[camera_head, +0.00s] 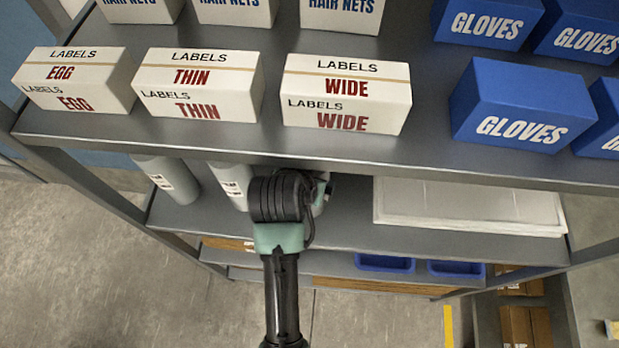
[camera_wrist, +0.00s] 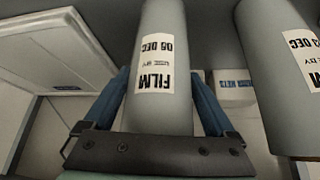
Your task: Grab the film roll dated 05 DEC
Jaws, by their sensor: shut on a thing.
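In the wrist view the film roll dated 05 DEC (camera_wrist: 163,110) is a grey cylinder. Its white label reads upside down. My gripper (camera_wrist: 160,76) has one blue finger on each side of this roll and is shut on it. A second grey roll (camera_wrist: 275,75) lies to the right; its label shows DEC, with the day cut off. In the head view two grey rolls, one at the left (camera_head: 166,180) and one beside my arm (camera_head: 230,183), show on the shelf below the boxes. My wrist hides most of the held roll there.
The upper shelf (camera_head: 300,150) overhangs the rolls, close above my wrist. It carries white label boxes (camera_head: 345,95) and blue glove boxes (camera_head: 520,105). A white tray (camera_head: 470,225) lies right of my wrist on the roll shelf. Blue bins (camera_head: 385,263) sit lower.

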